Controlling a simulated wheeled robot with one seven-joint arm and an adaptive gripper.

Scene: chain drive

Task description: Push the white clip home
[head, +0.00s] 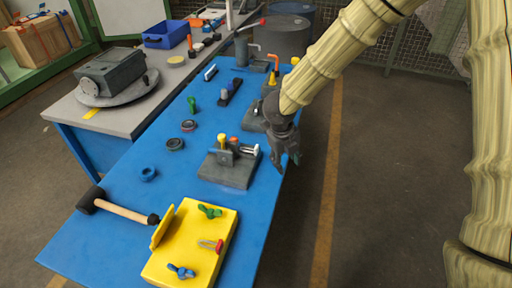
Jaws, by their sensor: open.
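A small white clip (250,150) sticks out at the right side of a grey fixture (228,172) on the blue table. How deep it sits cannot be told at this size. An orange-topped piece (234,141) and a yellow piece (222,142) also stand in this fixture. My gripper (288,162) is open and points down, to the right of the clip and apart from it, by the table's right edge. Nothing shows between its fingers.
A yellow board (190,245) with green, red and blue pieces lies at the front, with a hammer (125,208) beside it. More grey fixtures (252,118) stand farther back. Open floor lies right of the table.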

